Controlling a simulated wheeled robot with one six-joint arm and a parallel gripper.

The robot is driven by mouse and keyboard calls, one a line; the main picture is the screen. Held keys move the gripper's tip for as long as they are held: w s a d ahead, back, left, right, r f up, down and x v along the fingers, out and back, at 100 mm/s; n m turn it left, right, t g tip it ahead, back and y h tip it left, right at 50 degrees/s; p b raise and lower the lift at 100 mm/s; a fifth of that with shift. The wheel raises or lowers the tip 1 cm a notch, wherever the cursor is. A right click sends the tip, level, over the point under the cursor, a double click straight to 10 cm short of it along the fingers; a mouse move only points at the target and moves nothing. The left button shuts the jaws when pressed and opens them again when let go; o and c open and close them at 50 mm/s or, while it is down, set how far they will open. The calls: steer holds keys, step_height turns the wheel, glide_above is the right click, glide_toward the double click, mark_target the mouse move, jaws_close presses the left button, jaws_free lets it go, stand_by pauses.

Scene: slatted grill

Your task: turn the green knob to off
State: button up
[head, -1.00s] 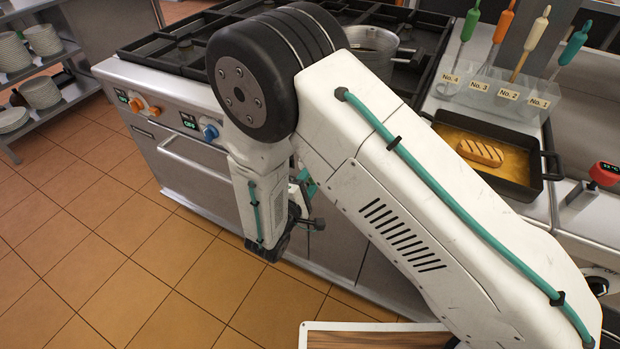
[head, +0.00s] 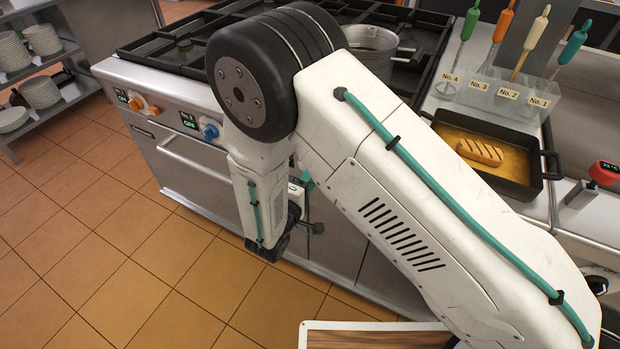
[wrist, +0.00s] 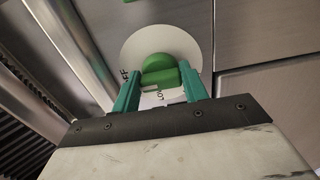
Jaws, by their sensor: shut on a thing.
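The green knob (wrist: 160,69) sits on a round white dial plate (wrist: 137,48) in the wrist view. My gripper (wrist: 160,74) is shut on the knob, with one teal finger on each side of it. A small pale mark shows at the knob's lower edge, between the fingers. Dark lettering, probably OFF, is partly hidden beside the left finger. More lettering lies below the knob, too small to read surely. In the head view the knob is hidden behind my arm, and my fingers are mostly hidden too.
The stove front carries a blue knob (head: 211,132) and orange knobs (head: 137,104), with an oven handle (head: 190,160) below. A pot (head: 371,50) stands on the stove. A pan (head: 515,183) with bread stands at right. Tiled floor lies open at left.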

steer(key=o, duration=1)
steer(key=shift+s, duration=0.1)
steer(key=v, duration=0.7)
steer(key=shift+s+a, duration=0.25)
steer(key=shift+s, duration=0.05)
